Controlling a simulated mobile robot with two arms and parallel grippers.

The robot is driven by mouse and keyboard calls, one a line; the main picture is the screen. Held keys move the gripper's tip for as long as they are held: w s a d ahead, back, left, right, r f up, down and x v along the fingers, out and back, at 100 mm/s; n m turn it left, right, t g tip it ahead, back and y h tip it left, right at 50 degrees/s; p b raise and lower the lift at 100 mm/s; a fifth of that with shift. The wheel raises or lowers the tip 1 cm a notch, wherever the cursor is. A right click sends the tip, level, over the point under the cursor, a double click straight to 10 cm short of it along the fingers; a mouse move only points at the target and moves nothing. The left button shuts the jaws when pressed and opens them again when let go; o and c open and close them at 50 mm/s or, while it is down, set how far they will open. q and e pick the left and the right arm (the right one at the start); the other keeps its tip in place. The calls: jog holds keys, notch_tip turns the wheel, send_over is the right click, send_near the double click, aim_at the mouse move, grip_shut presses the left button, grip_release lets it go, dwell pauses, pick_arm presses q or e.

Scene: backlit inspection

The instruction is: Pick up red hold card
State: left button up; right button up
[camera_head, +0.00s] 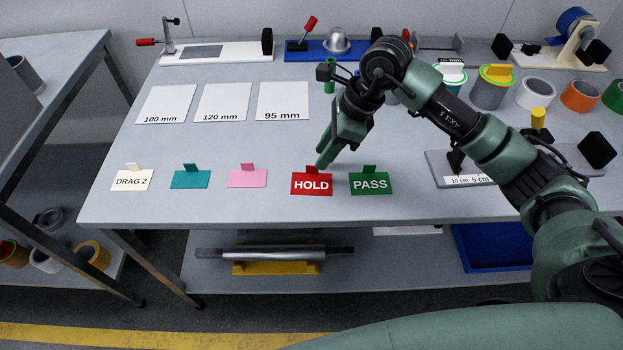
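The red HOLD card (312,186) lies near the front edge of the grey table, with a small red tab standing at its back edge. My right gripper (325,153) reaches down from the right, its fingertips just behind and slightly above the card's tab in the picture. I see no clear contact with the tab. The fingers overlap from this angle, so their opening is unclear. The card appears to rest on the table. My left gripper is out of view.
The green PASS card (371,184) is close on the right. White labelled sheets (223,102) lie behind. Tape rolls (488,93) stand back right.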

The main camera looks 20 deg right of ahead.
aim_at(312, 180)
jog(key=x, duration=0.4)
jog(key=shift+a+f+p, duration=0.15)
jog(key=shift+a+p, duration=0.15)
jog(key=shift+p, duration=0.05)
grip_shut()
